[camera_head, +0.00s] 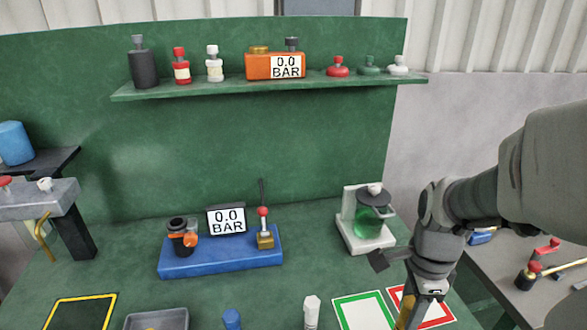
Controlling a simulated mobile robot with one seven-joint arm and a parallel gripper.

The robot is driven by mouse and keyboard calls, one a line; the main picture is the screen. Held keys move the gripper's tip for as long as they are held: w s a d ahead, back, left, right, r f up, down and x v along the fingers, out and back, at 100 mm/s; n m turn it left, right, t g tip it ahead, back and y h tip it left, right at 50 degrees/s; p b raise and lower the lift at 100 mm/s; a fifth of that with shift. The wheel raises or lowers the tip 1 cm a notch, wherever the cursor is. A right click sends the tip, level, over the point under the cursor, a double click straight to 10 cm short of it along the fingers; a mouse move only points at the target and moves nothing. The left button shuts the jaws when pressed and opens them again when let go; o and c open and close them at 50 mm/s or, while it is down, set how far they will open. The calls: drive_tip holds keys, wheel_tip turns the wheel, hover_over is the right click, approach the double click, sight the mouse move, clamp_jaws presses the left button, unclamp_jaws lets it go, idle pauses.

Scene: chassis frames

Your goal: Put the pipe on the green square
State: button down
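The green square (364,312) is a white panel with a green border at the bottom edge, right of centre, partly cut off by the frame. My gripper (416,302) points down over the red-bordered square, just right of the green square. A yellow-brass piece (404,314) shows at its lower end; I cannot tell whether this is the pipe or whether it is held. The fingertips are not clearly visible. A bent brass pipe (42,229) hangs below a grey block at the far left.
A red-bordered square (438,310) adjoins the green one. A white stand with a green jar (368,216) stands behind. A blue base with a gauge (222,258) sits mid-bench. A grey tray (158,318), blue-topped item (232,318) and white bottle (311,310) line the front.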

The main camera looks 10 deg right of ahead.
drive_tip(key=shift+w+f, duration=0.3)
drive_tip(key=shift+f, duration=0.05)
drive_tip(key=shift+w+a+f+b, duration=0.2)
drive_tip(key=shift+w+f, duration=1.55)
drive_tip(key=shift+w, duration=0.05)
drive_tip(key=shift+w+a+f+b, duration=0.15)
drive_tip(key=shift+w+f+b, duration=0.05)
drive_tip(key=shift+w+f, duration=1.55)
drive_tip(key=shift+w+a+f+b, duration=0.2)
drive_tip(key=shift+w+f, duration=1.5)
drive_tip(key=shift+w, duration=0.15)
drive_tip(key=shift+f, duration=0.1)
drive_tip(key=shift+f, duration=0.15)
drive_tip(key=shift+c, duration=2.2)
unclamp_jaws()
